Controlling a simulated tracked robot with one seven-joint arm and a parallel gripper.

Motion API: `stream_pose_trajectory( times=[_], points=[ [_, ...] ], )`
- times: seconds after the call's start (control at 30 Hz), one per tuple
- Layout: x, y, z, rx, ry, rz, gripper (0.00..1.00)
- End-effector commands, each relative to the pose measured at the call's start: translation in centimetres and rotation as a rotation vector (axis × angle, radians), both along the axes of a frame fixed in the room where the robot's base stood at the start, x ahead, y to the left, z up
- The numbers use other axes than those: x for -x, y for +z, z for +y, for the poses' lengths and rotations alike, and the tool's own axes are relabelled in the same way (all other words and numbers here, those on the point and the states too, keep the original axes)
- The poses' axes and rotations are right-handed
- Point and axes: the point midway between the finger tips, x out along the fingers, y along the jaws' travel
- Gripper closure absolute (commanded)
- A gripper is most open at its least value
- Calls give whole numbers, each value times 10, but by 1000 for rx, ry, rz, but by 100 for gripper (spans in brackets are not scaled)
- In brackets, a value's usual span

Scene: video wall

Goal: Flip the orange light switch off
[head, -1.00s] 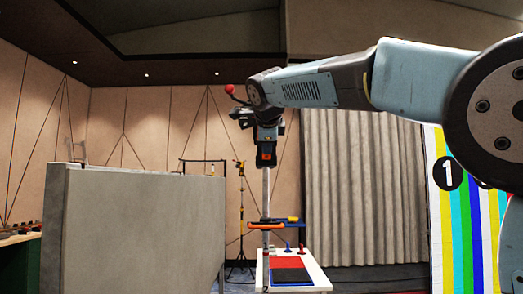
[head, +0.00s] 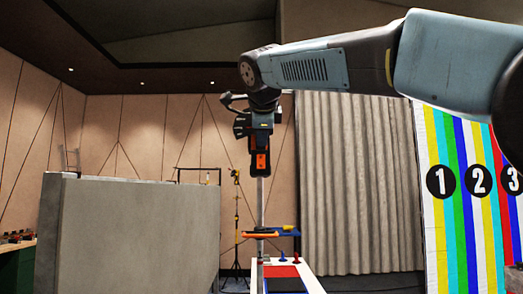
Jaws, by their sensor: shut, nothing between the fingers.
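My gripper (head: 260,171) hangs pointing down from my arm near the middle of the head view, with orange and black parts on it. It is shut and empty. It appears in line with a thin pale upright post (head: 262,203) behind or below it; I cannot tell whether they touch. I cannot make out an orange light switch. Orange, yellow and blue pieces (head: 271,233) show partway down the post, too small to identify.
A white table (head: 308,283) with a red patch stands below the gripper, cut off by the frame. A grey partition (head: 130,240) blocks the left. A grey curtain (head: 360,190) and a striped numbered panel (head: 440,210) are at the right. A tripod stand (head: 237,230) is behind.

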Motion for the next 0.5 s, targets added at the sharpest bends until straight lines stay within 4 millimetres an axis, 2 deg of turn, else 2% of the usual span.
stream_pose_trajectory(
  times=[0.2,0.5],
  points=[
    [26,19,0,-1,0,0,100],
    [37,27,0,-1,0,1,100]
  ],
)
